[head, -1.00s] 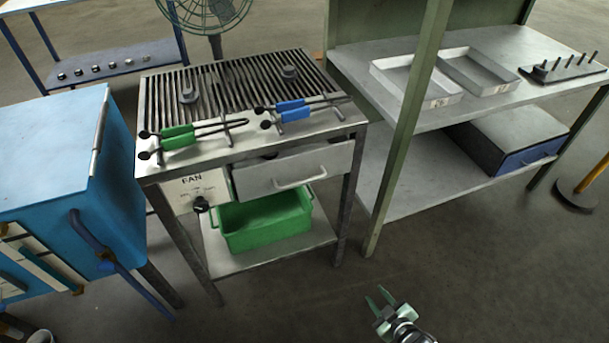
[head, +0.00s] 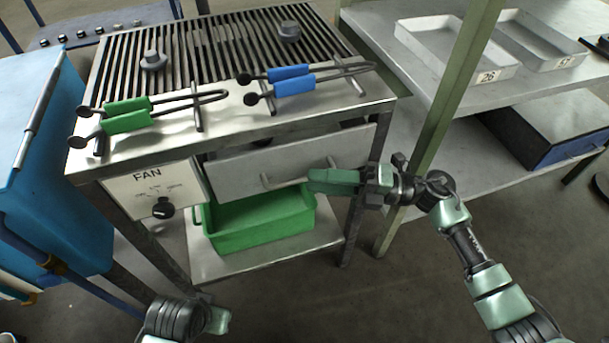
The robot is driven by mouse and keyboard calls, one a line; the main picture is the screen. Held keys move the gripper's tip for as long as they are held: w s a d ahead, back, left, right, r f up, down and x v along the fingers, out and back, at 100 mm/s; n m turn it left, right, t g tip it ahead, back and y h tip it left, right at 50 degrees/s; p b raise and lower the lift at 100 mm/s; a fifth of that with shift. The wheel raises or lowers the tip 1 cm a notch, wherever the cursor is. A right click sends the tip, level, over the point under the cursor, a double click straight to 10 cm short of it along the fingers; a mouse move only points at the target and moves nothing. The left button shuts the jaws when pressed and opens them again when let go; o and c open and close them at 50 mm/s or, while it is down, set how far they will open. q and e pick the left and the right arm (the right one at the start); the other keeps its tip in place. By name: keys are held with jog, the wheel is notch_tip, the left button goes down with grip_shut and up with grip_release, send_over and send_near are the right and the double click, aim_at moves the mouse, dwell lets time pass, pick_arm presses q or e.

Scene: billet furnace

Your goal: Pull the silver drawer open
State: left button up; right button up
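The silver drawer (head: 285,158) sits under the slatted grill top of the metal stand, and its front looks flush with the frame.
A fan panel with a knob (head: 163,208) is left of the drawer. A green bin (head: 260,228) stands on the shelf below. Green-handled tongs (head: 126,118) and blue-handled tongs (head: 292,80) lie on top. A green post (head: 455,95) stands to the right, a blue cabinet (head: 50,170) left.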

aim_at(304, 177)
jog(key=shift+w+a+r, duration=0.1)
jog(key=shift+w+a, duration=0.1)
jog(key=shift+a, duration=1.55)
jog(key=shift+c, duration=0.2)
grip_shut()
